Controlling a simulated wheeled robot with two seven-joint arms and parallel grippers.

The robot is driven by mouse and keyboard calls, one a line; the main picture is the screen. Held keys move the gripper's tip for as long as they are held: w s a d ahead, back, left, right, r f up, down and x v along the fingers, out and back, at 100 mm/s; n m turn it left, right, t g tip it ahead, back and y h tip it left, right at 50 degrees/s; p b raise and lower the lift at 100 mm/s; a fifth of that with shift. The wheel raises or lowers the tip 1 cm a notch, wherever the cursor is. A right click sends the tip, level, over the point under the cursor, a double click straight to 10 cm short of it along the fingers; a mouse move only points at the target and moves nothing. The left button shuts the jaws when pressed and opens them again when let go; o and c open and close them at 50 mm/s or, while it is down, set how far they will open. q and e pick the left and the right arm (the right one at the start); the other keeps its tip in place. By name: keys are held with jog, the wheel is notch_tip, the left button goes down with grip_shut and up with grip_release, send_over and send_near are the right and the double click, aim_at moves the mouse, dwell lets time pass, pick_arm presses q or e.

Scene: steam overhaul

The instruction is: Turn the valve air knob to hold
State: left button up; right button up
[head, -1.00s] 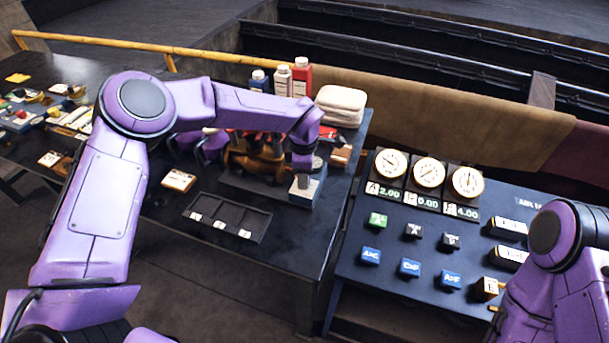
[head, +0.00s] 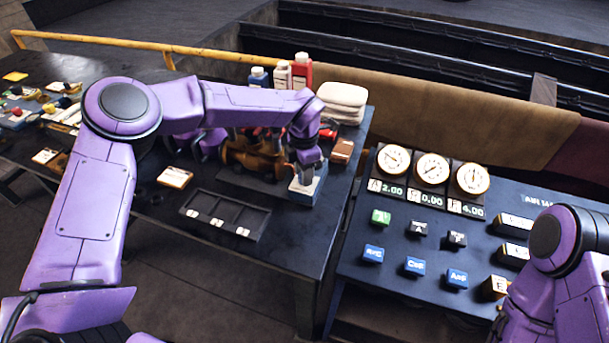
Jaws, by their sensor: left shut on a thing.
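A small blue-grey box (head: 305,194) with a pale front stands at the right front of the dark bench, beside a brown metal valve body (head: 250,152). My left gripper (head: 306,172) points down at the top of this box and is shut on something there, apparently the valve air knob. The knob is hidden by the fingers, so its setting cannot be read. My right arm shows at the right edge, and its gripper is out of view.
A compartment tray (head: 224,216) lies in front of the valve body. Bottles (head: 301,70) and folded white cloths (head: 342,97) stand behind. Right of a gap, a panel (head: 350,255) carries several gauges (head: 433,168) and labelled blocks (head: 415,265).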

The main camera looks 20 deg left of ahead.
pick_arm(q)
jog(key=n+b, duration=0.1)
jog(key=n, duration=0.2)
jog(key=n+b, duration=0.2)
jog(key=shift+s+f+n, duration=0.15)
jog(key=shift+f+n, duration=0.05)
jog(key=shift+n, duration=0.2)
dwell(0.4)
jog(key=o, duration=1)
jog(key=shift+o, duration=0.2)
jog(key=shift+r, duration=0.2)
notch_tip(320, 180, up, 10)
jog(key=b, duration=0.2)
jog(key=shift+r, duration=0.1)
